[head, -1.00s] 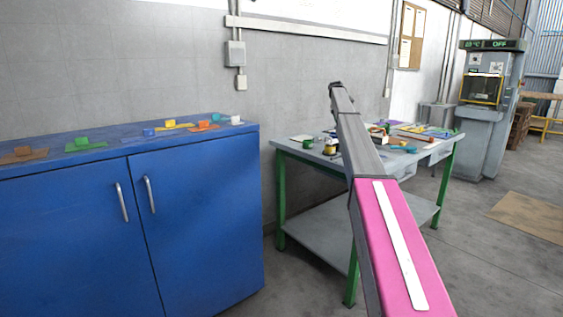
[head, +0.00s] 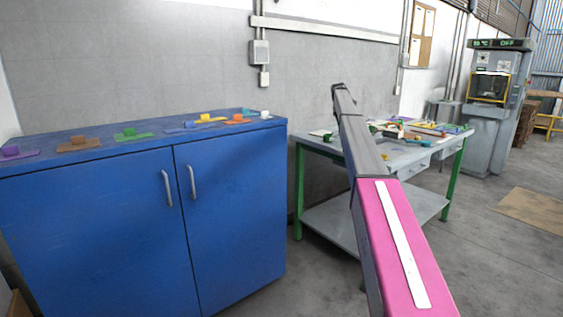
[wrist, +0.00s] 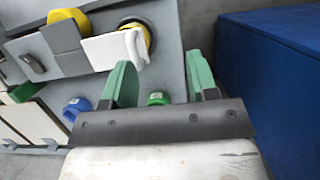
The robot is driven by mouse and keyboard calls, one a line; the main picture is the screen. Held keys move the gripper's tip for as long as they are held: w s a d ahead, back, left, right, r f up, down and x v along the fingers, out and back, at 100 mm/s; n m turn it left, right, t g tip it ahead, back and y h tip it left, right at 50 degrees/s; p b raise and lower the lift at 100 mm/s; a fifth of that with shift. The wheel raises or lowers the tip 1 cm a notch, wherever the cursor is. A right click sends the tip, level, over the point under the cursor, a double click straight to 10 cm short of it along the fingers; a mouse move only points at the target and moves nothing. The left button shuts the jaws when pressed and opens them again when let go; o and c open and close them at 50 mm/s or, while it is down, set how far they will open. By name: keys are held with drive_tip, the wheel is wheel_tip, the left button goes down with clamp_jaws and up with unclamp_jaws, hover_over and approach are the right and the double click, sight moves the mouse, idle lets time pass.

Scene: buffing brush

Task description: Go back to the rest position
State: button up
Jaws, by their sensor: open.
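My gripper (wrist: 160,65) shows in the wrist view with its two green fingers spread and nothing between them. It is above or near the grey workbench, which also shows in the head view (head: 408,158). My arm stretches forward in the head view, and its far end is too small there to show the fingers. In the wrist view a white piece (wrist: 115,48) lies beyond the left finger, and a blue round object (wrist: 76,108) is left of it. A green round object (wrist: 158,98) shows low between the fingers.
A blue cabinet (head: 230,215) stands at the left, with several coloured blocks on flat pieces on top. The workbench behind my arm carries several small objects. A grey machine (head: 485,135) with a display reading OFF stands at the far right. Open floor (head: 480,250) lies at the right.

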drive_tip(key=s+a+f+m, duration=0.1)
drive_tip(key=s+a+f, duration=0.2)
drive_tip(key=s+f, duration=0.7)
drive_tip(key=s+a+f+m+t, duration=0.1)
drive_tip(key=s+a+f, duration=0.2)
drive_tip(key=s+f, duration=0.7)
drive_tip(key=s+a+f+m, duration=0.1)
drive_tip(key=s+a+f, duration=0.2)
drive_tip(key=s+f, duration=0.7)
drive_tip(key=s+a+f+m, duration=0.1)
drive_tip(key=s+f, duration=0.3)
drive_tip(key=s, duration=0.8)
drive_tip(key=s+a+f+m+t+y, duration=0.1)
drive_tip(key=s+a+f+m, duration=0.1)
drive_tip(key=s, duration=0.9)
drive_tip(key=s+a+f+m+y, duration=0.1)
drive_tip(key=s+a+f, duration=0.2)
drive_tip(key=s+f, duration=0.4)
drive_tip(key=s, duration=0.5)
drive_tip(key=shift+s+t, duration=0.35)
drive_tip(key=shift+t, duration=0.05)
drive_tip(key=shift+f, duration=0.1)
